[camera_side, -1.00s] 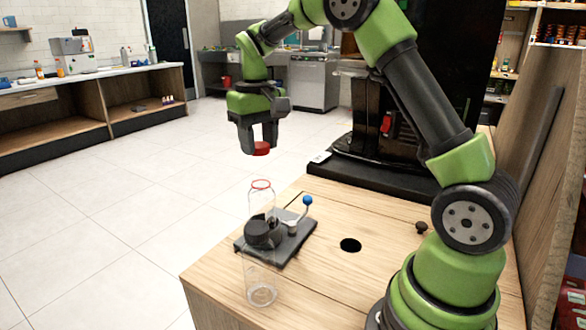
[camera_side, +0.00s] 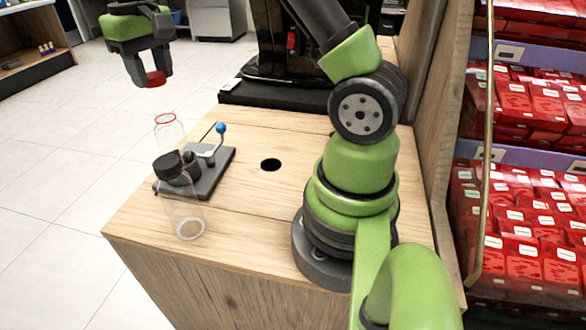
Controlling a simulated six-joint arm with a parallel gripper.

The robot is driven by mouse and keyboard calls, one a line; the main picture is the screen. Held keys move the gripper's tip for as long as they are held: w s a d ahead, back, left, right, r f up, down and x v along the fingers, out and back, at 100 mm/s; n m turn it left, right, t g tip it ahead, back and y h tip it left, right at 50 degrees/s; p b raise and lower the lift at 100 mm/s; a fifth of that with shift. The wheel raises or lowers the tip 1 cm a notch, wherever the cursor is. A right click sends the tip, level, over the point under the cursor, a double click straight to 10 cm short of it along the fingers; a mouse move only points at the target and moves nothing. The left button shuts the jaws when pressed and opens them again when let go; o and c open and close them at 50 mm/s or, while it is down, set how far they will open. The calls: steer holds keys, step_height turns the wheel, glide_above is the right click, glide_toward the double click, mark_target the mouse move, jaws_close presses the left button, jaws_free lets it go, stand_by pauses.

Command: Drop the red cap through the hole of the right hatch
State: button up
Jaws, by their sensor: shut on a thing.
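The red cap (camera_side: 156,79) is in my gripper (camera_side: 150,78) at the upper left of the side view. My gripper is shut on it and points down, holding it in the air above the open top of a clear bottle (camera_side: 188,217). The cap and the bottle are apart. A round dark hole (camera_side: 271,165) is in the wooden worktop (camera_side: 265,215), right of the bottle and well away from my gripper. Seams cross the worktop around the hole; I cannot tell the hatch's exact outline. My arm covers part of the worktop to the right.
The bottle stands upright in a dark clamp fixture (camera_side: 212,172) with a blue-knobbed lever (camera_side: 220,129). A black machine (camera_side: 275,90) stands at the back of the worktop. Shelves of red packages (camera_side: 520,180) are at the right. The worktop around the hole is clear.

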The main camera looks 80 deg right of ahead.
steer(key=s+d+f, duration=0.7)
steer(key=d+f, duration=0.1)
steer(key=f, duration=0.2)
glide_toward(270, 151)
steer(key=s+a, duration=0.2)
steer(key=a, duration=0.3)
steer(key=shift+w+f, duration=0.1)
steer(key=shift+f, duration=2.05)
steer(key=shift+f, duration=0.8)
steer(key=o, duration=1.5)
